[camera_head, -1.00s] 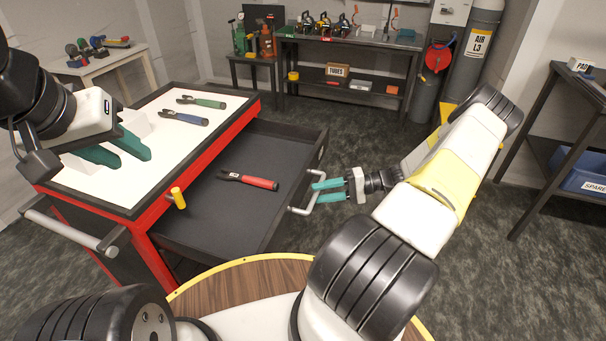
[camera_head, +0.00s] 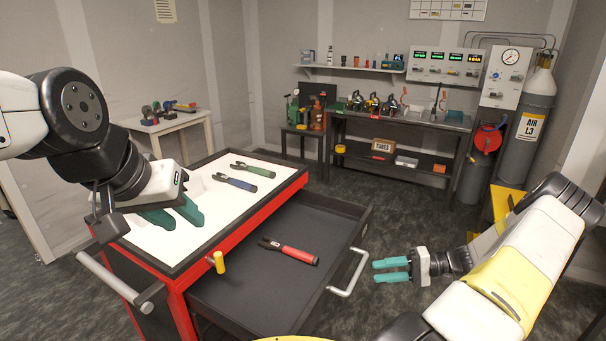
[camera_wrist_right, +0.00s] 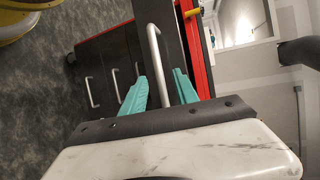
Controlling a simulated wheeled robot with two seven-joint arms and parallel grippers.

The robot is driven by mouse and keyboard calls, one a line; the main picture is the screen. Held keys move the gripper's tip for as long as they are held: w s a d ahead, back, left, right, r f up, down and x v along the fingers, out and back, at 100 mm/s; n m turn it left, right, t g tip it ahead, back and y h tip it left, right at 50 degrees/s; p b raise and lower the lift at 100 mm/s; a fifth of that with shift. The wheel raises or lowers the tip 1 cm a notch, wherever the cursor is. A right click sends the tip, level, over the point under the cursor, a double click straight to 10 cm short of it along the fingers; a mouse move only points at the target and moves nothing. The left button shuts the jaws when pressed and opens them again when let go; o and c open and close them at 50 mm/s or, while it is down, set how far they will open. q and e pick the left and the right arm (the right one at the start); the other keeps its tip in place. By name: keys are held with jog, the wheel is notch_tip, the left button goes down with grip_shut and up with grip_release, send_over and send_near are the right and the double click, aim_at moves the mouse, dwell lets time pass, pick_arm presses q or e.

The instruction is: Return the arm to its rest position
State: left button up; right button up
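My right gripper (camera_head: 391,270) is open and empty, to the right of the pulled-out drawer and a gap away from its handle (camera_head: 349,274). The right wrist view shows its teal fingers (camera_wrist_right: 160,88) spread, with the handle (camera_wrist_right: 156,60) lying beyond them. The drawer (camera_head: 250,292) of the red cart is open, and red-handled pliers (camera_head: 290,251) lie in it. My left gripper (camera_head: 186,222) hangs over the near left part of the cart's white top (camera_head: 215,212). Its fingers are apart with nothing seen between them.
Blue pliers (camera_head: 234,182) and green pliers (camera_head: 253,170) lie on the cart top. A dark bench (camera_head: 395,130) and gas cylinder (camera_head: 520,130) stand behind. The floor between drawer and bench is clear.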

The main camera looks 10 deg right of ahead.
jog(key=s+a+r+n+g+h, duration=0.2)
jog(key=a+r+h, duration=0.3)
jog(key=r, duration=0.5)
jog(key=s+a+r+n+g+h, duration=0.15)
jog(key=a+r+h, duration=0.3)
jog(key=r, duration=0.65)
jog(key=s+a+r+t+h, duration=0.3)
jog(key=s+a+r+t, duration=0.3)
jog(key=s+r, duration=0.6)
jog(key=shift+s+a+r, duration=0.35)
jog(key=shift+a+r, duration=0.35)
